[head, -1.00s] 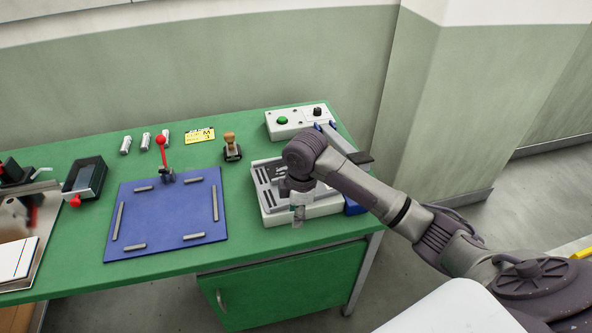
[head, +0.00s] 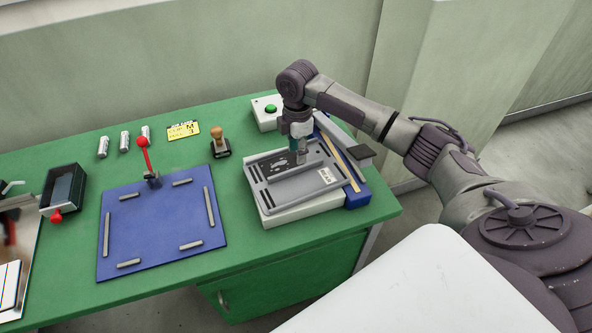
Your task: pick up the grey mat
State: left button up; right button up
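A grey, flat, slotted piece (head: 285,192), which looks like the grey mat, lies on a white base at the right of the green table. It has dark marks near its back and a small white label at its right. My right gripper (head: 301,160) points down over the back-middle part of this grey piece. Its fingers are small and seen from behind the wrist, so I cannot tell whether they are open, shut or touching the grey piece. My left gripper is not in view.
Beside the base are a blue block (head: 357,197) and a control box with a green button (head: 270,109). Left of it lie a blue board (head: 160,225) with grey strips and a red-knobbed lever (head: 144,150), a stamp (head: 218,143) and a yellow card (head: 183,130).

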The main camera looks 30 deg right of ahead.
aim_at(296, 168)
jog(key=shift+w+f, duration=0.1)
jog(key=shift+f, duration=0.3)
jog(key=shift+a+f, duration=0.1)
jog(key=shift+f, duration=0.15)
jog(key=f+p, duration=0.1)
jog(key=f, duration=0.1)
jog(key=f+p, duration=0.1)
jog(key=f, duration=0.1)
jog(key=shift+s+a+f, duration=0.15)
jog(key=shift+s, duration=0.05)
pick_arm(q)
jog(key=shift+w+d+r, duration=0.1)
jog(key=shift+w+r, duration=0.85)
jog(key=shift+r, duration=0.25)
pick_arm(e)
jog(key=shift+w+f, duration=0.1)
jog(key=shift+f, duration=0.15)
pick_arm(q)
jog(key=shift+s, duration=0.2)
pick_arm(e)
grip_shut()
jog(key=shift+r, duration=0.1)
